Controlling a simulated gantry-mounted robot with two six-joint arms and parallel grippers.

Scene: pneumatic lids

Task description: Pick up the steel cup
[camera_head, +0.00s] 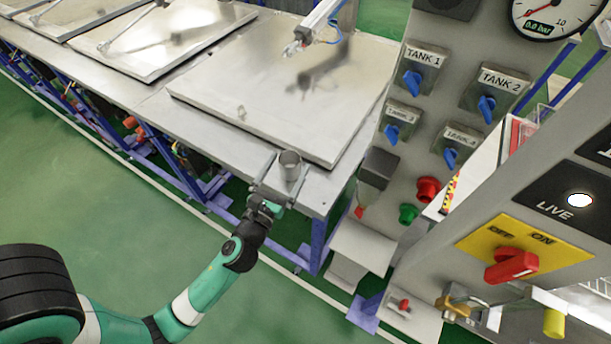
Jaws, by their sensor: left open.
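The steel cup (290,166) is a small grey metal cylinder. It stands upright near the front edge of the metal table, close to the corner of a lid. My left gripper (284,178) is open, with its two fingers reaching toward the cup, one on either side of it. I cannot tell whether a finger touches the cup. My left arm comes in from the lower left. My right gripper is not in view.
A large metal lid (230,85) lies behind the cup, with a pneumatic cylinder (319,22) above it. Green floor is clear at left.

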